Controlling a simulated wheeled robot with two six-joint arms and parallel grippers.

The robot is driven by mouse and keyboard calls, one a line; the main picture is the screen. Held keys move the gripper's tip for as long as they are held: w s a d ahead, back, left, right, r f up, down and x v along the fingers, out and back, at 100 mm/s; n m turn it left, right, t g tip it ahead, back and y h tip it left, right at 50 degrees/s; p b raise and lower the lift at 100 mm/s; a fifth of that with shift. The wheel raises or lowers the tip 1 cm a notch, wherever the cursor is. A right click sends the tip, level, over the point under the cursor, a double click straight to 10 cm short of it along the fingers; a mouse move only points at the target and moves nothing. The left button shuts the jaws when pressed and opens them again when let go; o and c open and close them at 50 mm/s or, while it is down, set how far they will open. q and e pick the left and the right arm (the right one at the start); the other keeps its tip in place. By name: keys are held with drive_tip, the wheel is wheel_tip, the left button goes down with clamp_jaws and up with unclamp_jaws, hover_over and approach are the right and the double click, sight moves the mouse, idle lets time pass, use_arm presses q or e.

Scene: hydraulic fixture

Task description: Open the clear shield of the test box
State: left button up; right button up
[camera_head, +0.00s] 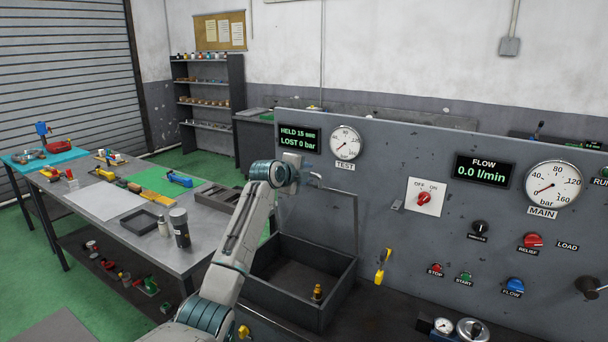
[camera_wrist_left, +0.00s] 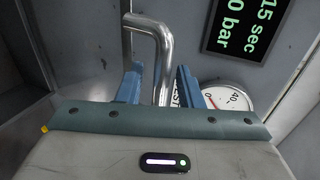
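The test box (camera_head: 338,291) is a dark grey open-topped box in front of the panel, with a small brass fitting (camera_head: 317,292) inside. The clear shield is hard to make out; its metal handle (camera_head: 316,180) shows high above the box's rear edge, near the panel, so the shield appears raised. My left gripper (camera_head: 306,172) is up at this handle, below the HELD display. In the left wrist view the bent handle bar (camera_wrist_left: 163,65) passes between the blue fingers, with a gap visible beside it. My right gripper is not in view.
The grey panel (camera_head: 400,150) carries the TEST gauge (camera_head: 345,143), a red switch (camera_head: 424,198), and several knobs and buttons. A yellow-handled valve (camera_head: 383,266) sticks out right of the box. A workbench (camera_head: 200,250) with parts stands at left.

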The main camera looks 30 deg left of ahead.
use_arm(q)
drive_tip(key=shift+s, duration=0.15)
drive_tip(key=b+v, duration=0.4)
drive_tip(key=v, duration=0.6)
drive_tip(key=shift+s+b, duration=0.25)
drive_tip(key=shift+b, duration=0.05)
